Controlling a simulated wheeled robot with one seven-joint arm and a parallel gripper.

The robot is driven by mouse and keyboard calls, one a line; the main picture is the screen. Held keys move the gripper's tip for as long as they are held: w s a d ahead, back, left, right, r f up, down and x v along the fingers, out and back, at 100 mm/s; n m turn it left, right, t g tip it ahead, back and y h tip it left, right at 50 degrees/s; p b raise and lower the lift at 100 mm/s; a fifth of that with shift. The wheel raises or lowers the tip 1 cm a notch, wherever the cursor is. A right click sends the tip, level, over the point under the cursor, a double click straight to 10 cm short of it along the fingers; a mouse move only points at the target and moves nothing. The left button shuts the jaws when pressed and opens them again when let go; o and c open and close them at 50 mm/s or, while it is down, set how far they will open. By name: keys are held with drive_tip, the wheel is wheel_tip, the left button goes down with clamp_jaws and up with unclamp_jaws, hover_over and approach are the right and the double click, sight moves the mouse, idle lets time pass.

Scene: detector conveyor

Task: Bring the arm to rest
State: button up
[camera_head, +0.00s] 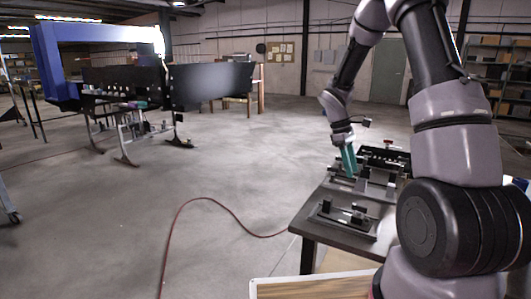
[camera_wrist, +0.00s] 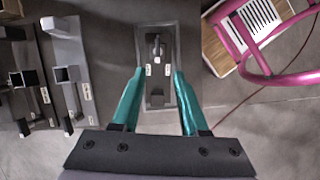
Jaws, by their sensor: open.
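My arm reaches out over a dark work table (camera_head: 310,224) at the right of the head view. My gripper (camera_head: 348,160) has teal fingers and points down over the table's far part. In the wrist view my gripper (camera_wrist: 159,76) is open, with its two fingers apart and nothing held between them. A grey rectangular plate (camera_wrist: 168,30) with a small upright fitting (camera_wrist: 156,48) shows below and beyond the fingertips. I cannot tell how far the fingertips are above it.
Metal fixtures (camera_head: 343,219) stand on the table; several show at the left in the wrist view (camera_wrist: 68,74). A pink tubular frame (camera_wrist: 248,55) is at upper right there. A blue machine with a black conveyor (camera_head: 123,77) stands far left. A red hose (camera_head: 183,207) crosses open floor.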

drive_tip(key=s+a+r+m+t+y, duration=0.15)
drive_tip(key=s+r+m, duration=0.3)
drive_tip(key=r, duration=0.45)
drive_tip(key=s+a+r+m+t+y, duration=0.1)
drive_tip(key=s+a+r+m+t, duration=0.3)
drive_tip(key=r, duration=0.6)
drive_tip(key=s+a+r+m+t+y, duration=0.1)
drive_tip(key=s+a+r+m+t, duration=0.1)
drive_tip(key=s+r, duration=0.2)
drive_tip(key=s+a+r+m+t+y, duration=0.1)
drive_tip(key=s+r+m+t, duration=0.1)
drive_tip(key=s, duration=0.7)
drive_tip(key=shift+s+a+r+m+y, duration=0.35)
drive_tip(key=shift+a+r+m, duration=0.1)
drive_tip(key=shift+r, duration=0.45)
